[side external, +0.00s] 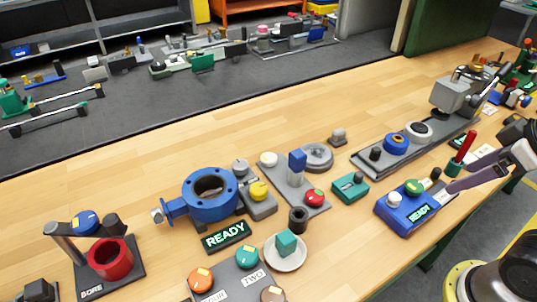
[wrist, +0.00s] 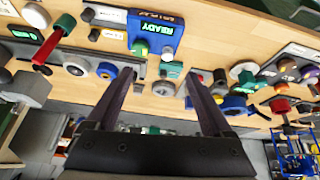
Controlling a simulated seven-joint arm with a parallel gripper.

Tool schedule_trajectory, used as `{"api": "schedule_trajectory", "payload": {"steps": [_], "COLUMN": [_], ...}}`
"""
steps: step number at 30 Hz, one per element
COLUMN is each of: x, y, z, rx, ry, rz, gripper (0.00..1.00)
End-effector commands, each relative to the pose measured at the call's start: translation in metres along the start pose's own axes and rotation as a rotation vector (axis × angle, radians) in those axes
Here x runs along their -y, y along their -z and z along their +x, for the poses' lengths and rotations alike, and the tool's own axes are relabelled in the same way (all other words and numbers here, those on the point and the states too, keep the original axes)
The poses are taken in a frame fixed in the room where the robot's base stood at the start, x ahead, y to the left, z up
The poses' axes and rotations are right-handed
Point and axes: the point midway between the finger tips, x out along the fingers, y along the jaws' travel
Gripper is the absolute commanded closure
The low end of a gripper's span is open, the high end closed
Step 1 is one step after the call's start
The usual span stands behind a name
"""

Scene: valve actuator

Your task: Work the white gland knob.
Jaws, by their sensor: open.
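A white knob (side external: 393,199) stands on the blue box (side external: 383,213), beside a green knob (side external: 413,187) and a lit READY display (side external: 419,212). Another white knob (side external: 268,158) sits on a grey plate further left; no readable label tells which one is the gland knob. In the side view, my gripper (side external: 452,187) reaches in from the right, close to the blue box's right end and apart from both white knobs. In the wrist view, my gripper (wrist: 160,74) is open and empty, its fingers spread wide. The blue box (wrist: 133,24) and its green knob (wrist: 140,46) lie beyond the fingertips.
A red lever (side external: 465,145) stands close behind my gripper. A long grey tray (side external: 370,164) with blue and white rings, a teal block (side external: 350,187) and a blue flanged valve (side external: 209,208) crowd the bench. Bare wood (side external: 300,105) is free toward the back.

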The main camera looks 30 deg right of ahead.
Motion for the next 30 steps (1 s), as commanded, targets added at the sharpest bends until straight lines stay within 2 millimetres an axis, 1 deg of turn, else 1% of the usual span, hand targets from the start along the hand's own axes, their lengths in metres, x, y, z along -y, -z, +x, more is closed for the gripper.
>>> {"api": "schedule_trajectory", "payload": {"steps": [1,3,5,8,11,12,14,15,17,18,21,23,24,26,27,29,30], "x": [0.000,-0.001,-0.002,-0.004,-0.004,-0.004,-0.003,-0.002,0.000,0.002,0.008,0.013,0.017,0.023,0.028,0.035,0.041], "y": [-0.001,0.006,0.018,0.045,0.077,0.091,0.114,0.130,0.153,0.169,0.207,0.228,0.242,0.261,0.274,0.291,0.302], "z": [-0.002,-0.011,-0.024,-0.042,-0.057,-0.062,-0.068,-0.070,-0.072,-0.072,-0.066,-0.060,-0.054,-0.044,-0.036,-0.023,-0.013], "rx": [0.010,0.002,-0.010,-0.009,0.001,0.007,0.018,0.027,0.039,0.048,0.067,0.078,0.085,0.095,0.102,0.112,0.119], "ry": [0.001,0.000,-0.002,-0.001,0.009,0.015,0.027,0.037,0.053,0.065,0.098,0.120,0.135,0.158,0.174,0.199,0.216], "rz": [-0.054,-0.154,-0.249,-0.415,-0.586,-0.656,-0.762,-0.833,-0.938,-1.005,-1.163,-1.251,-1.306,-1.384,-1.435,-1.505,-1.549], "gripper": [0.15,0.15,0.15,0.15,0.15,0.15,0.15,0.15,0.15,0.15,0.15,0.15,0.15,0.15,0.15,0.15,0.15]}}
